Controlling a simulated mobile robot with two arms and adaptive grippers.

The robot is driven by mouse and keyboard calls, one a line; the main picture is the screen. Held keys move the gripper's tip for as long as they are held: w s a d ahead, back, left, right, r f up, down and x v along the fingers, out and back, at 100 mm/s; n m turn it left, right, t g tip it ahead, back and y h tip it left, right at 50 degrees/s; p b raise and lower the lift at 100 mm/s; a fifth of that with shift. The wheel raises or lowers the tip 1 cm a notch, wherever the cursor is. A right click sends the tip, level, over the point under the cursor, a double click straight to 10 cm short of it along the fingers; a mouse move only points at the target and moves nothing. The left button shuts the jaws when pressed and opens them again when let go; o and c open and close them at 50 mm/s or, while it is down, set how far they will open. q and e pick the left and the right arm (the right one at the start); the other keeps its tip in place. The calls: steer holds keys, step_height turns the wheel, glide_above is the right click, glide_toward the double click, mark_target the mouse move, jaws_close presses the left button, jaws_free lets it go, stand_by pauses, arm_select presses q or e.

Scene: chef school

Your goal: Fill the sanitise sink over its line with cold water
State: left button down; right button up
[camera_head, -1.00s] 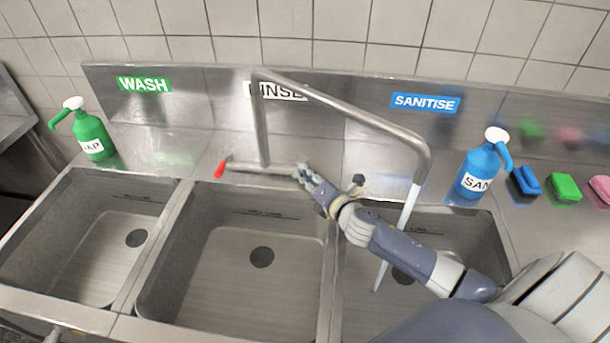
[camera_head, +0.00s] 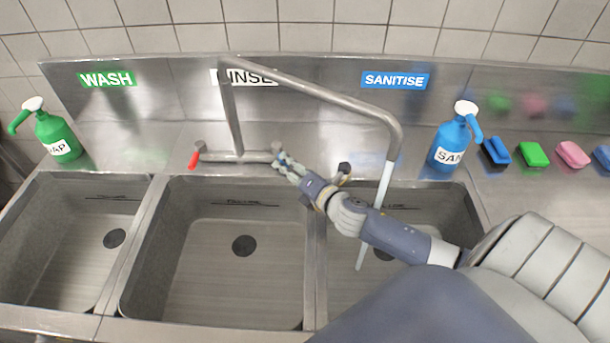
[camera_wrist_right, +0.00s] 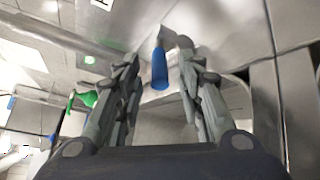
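The sanitise sink (camera_head: 338,285) is the right basin under the blue SANITISE sign (camera_head: 394,81). My right arm covers much of it, including most of its line. The tap's spout (camera_head: 330,99) reaches over this basin, and a pale straight stream (camera_head: 375,217) runs down from its end. I cannot make out a water level. The red hot lever (camera_head: 194,160) is at the tap's left end. The blue cold lever (camera_wrist_right: 160,68) shows in the right wrist view between the spread fingers of my right gripper (camera_head: 281,158), with gaps on both sides. My left gripper is out of view.
The rinse sink (camera_head: 190,275) and wash sink (camera_head: 55,275) are to the left and look empty. A green soap bottle (camera_head: 55,133) and a blue sanitiser bottle (camera_head: 453,140) stand on the back ledge. Several coloured sponges (camera_head: 533,154) lie at the right.

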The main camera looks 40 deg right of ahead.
steer(key=v, duration=0.8)
steer(key=shift+s, duration=0.1)
